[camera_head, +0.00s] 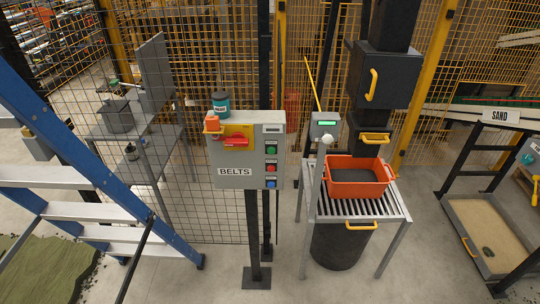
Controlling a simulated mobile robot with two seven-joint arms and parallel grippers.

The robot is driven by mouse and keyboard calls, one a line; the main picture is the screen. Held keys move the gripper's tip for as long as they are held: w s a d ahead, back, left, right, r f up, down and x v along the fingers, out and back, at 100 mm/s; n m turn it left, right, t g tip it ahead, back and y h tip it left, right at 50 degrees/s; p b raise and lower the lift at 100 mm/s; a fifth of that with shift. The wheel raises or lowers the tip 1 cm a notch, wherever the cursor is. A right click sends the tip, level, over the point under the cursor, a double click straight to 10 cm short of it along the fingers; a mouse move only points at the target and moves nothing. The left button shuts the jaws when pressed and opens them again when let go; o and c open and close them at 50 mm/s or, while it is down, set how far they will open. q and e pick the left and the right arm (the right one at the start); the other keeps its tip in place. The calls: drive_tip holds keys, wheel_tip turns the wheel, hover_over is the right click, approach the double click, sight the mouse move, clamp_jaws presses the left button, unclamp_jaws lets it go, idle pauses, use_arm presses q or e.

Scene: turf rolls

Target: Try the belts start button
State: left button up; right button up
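The grey belts box (230,181), labelled BELTS, stands on a dark post in the middle of the view. On the right of its front are a green button (271,149), a red button (271,168) and a blue button (270,184) in a column. None of the buttons carries a start label that I can read. A red switch handle (234,142) lies across a yellow plate, with an orange padlock-like piece (211,125) at its left. Neither of my grippers is in view.
A teal, dark-topped container (221,103) stands on the box. A blue ladder (85,165) is at the left. At the right, an orange tub (357,188) of dark material sits on a slatted stand (335,211). A yellow mesh fence runs behind. The floor in front is mostly clear.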

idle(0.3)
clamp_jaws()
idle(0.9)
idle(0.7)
